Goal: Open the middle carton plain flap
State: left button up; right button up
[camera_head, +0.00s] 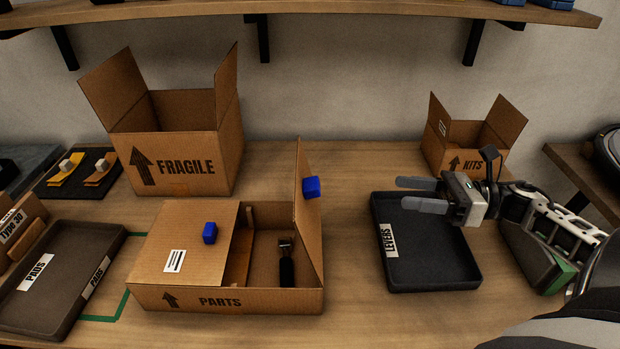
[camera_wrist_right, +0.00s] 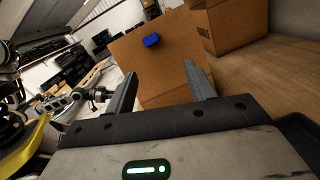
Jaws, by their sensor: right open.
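The middle carton, marked PARTS (camera_head: 220,300), stands on the bench. Its left flap with a striped label (camera_head: 165,240) lies flat over the left part. Its plain flap (camera_head: 308,225) stands up steeply at the right side, with a blue knob (camera_head: 311,187) on its outer face. That flap also shows in the right wrist view (camera_wrist_right: 165,75), ahead of the fingers, with its blue knob (camera_wrist_right: 151,40). My right gripper (camera_head: 402,193) is open and empty, to the right of the flap and apart from it, above the black tray. A pale arm, perhaps my left, shows small in the wrist view; its jaws are unclear.
A dark handled item (camera_head: 287,266) is inside the carton. The FRAGILE carton (camera_head: 190,178) stands behind left, the KITS carton (camera_head: 455,162) behind right. A LEVERS tray (camera_head: 440,283) lies under my right gripper, a PADS tray (camera_head: 55,302) at left. Bench between carton and LEVERS tray is clear.

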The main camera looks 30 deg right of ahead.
pick_arm(q)
jog(key=r+p, duration=0.1)
jog(key=p, duration=0.1)
jog(key=shift+w+a+r+p, duration=0.1)
jog(key=shift+w+a+p, duration=0.05)
jog(key=shift+w+p, duration=0.25)
pick_arm(e)
jog(key=w+a+n+g, duration=0.1)
jog(key=w+a, duration=0.3)
jog(key=a, duration=0.2)
jog(key=w+a+r+n, duration=0.1)
jog(key=w+a+n, duration=0.1)
jog(key=w+a, duration=0.2)
jog(key=a, duration=0.3)
jog(key=shift+r+n+g+y, duration=0.15)
jog(key=shift+n+g+y, duration=0.15)
jog(key=shift+g+y, duration=0.1)
